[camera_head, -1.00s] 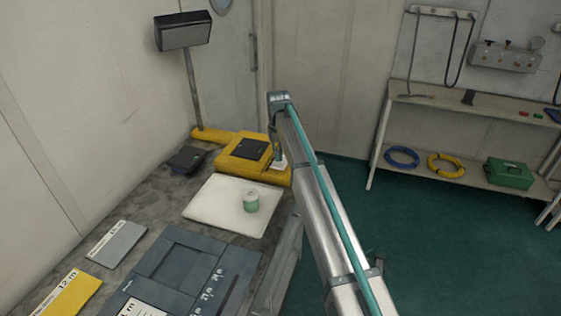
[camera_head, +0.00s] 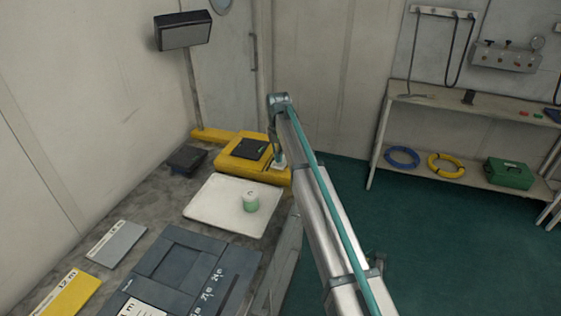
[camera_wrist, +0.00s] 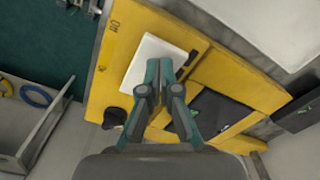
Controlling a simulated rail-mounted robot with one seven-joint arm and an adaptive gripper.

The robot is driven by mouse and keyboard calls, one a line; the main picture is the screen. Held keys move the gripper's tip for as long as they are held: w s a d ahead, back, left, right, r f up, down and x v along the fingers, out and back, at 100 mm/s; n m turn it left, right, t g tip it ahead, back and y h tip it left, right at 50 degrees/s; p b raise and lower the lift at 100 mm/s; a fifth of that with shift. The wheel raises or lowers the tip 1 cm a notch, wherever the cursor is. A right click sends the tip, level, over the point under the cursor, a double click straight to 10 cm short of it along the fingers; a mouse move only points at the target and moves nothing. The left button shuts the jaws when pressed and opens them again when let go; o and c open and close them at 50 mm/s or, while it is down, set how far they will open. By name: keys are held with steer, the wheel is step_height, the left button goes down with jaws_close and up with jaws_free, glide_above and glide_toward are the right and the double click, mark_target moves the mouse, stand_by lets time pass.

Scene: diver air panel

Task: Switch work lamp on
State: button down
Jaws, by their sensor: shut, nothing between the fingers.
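The work lamp (camera_head: 183,31) is a dark rectangular head on a grey post above a yellow base (camera_head: 232,165). Its face looks dark. A white rocker-like plate (camera_wrist: 155,62) sits on the yellow base beside lettering that seems to read "ON"; part of it also shows in the head view (camera_head: 280,164). My gripper (camera_wrist: 160,66) is shut and empty, with its fingertips over the white plate's edge. Whether they touch it, I cannot tell. In the head view my gripper (camera_head: 277,152) points down at the base's right end, partly hidden by my arm.
A white tray (camera_head: 213,208) with a green-and-white pot (camera_head: 251,201) lies in front of the base. A black pad (camera_head: 250,149) lies on the base and a dark box (camera_head: 187,160) stands left of it. A dark panel (camera_head: 180,270) is nearer. A shelf (camera_head: 470,110) stands at right.

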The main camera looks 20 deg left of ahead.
mark_target(279, 164)
steer(key=shift+f+b, duration=0.3)
steer(key=shift+f, duration=0.85)
stand_by(0.6)
steer(key=shift+r+p, duration=1.6)
steer(key=shift+r, duration=1.95)
